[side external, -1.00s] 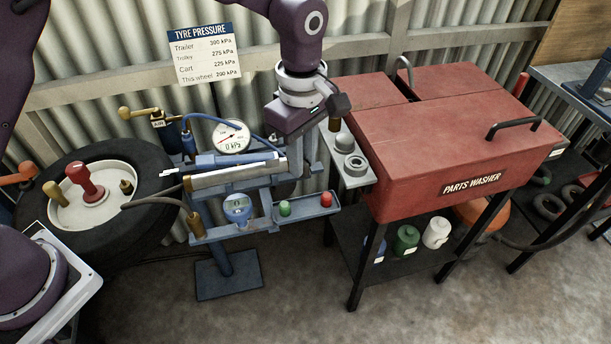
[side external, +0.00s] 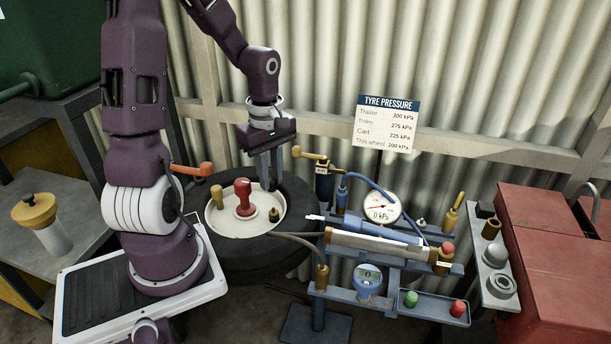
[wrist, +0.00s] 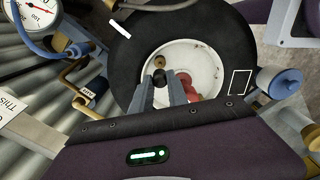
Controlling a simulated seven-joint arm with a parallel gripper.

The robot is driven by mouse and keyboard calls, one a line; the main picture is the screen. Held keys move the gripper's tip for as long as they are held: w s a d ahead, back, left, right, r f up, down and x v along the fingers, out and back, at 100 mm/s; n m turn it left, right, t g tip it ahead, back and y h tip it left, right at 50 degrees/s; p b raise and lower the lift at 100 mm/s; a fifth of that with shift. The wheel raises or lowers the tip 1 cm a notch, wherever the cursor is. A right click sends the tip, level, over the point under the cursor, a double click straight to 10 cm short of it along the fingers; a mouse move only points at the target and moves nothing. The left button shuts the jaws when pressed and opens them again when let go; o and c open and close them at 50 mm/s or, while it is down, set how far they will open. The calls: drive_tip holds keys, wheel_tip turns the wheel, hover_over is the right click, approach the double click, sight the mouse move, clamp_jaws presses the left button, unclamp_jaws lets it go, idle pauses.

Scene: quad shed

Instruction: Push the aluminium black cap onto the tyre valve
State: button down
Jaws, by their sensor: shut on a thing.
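My gripper (side external: 271,184) hangs fingers-down over the right part of the wheel, above the tyre valve (side external: 274,215). In the wrist view its fingers (wrist: 160,92) are shut on the black cap (wrist: 158,76), a small dark round piece at the tips. The valve is a short brass-coloured stub on the pale wheel rim (side external: 232,230). In the wrist view the valve (wrist: 160,62) shows just beyond the cap. The cap looks apart from the valve; the exact gap is unclear. In the side view the cap cannot be made out at the fingertips.
The blue stand (side external: 390,255) with gauge (side external: 382,209) and tray (side external: 434,312) is to the right.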

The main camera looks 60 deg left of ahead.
sight(273, 208)
drive_tip(key=shift+f, duration=2.8)
drive_tip(key=shift+f, duration=0.6)
drive_tip(key=c, duration=1.6)
unclamp_jaws()
drive_tip(key=shift+o, duration=0.2)
drive_tip(key=shift+r, duration=5.5)
